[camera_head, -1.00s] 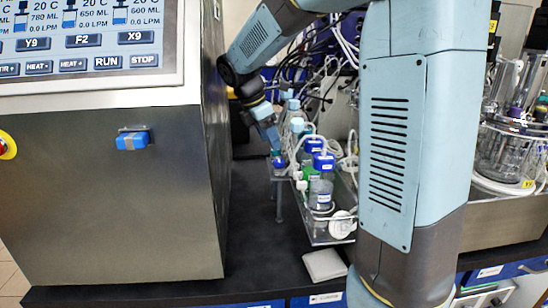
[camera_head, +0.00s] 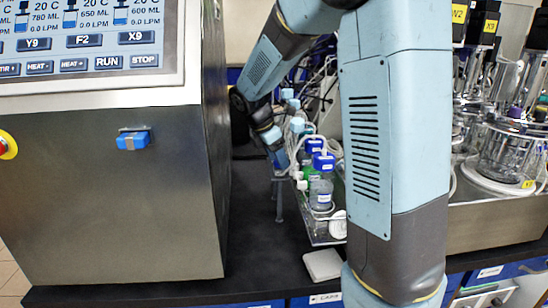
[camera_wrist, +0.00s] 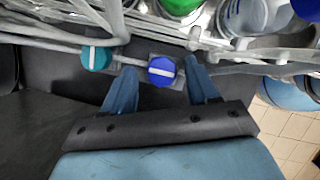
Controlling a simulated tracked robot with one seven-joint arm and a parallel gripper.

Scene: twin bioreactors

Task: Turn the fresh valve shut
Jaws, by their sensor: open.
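In the wrist view two valve knobs with white bars sit along a grey tube line, one blue (camera_wrist: 162,70) and one teal (camera_wrist: 96,58). The blue knob's bar lies crosswise in the picture, roughly along the tube; the teal knob's bar stands upright, across it. I cannot read which one is labelled fresh. My gripper (camera_wrist: 162,82) is open, with one finger on each side of the blue knob and a visible gap to each. In the head view my gripper (camera_head: 281,165) is low beside the bottle rack and hides the blue knob.
A rack of bottles with blue caps (camera_head: 322,162) and tubing stands just right of my gripper. A steel cabinet (camera_head: 110,200) with a screen fills the left. Glass vessels (camera_head: 505,150) stand at the right.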

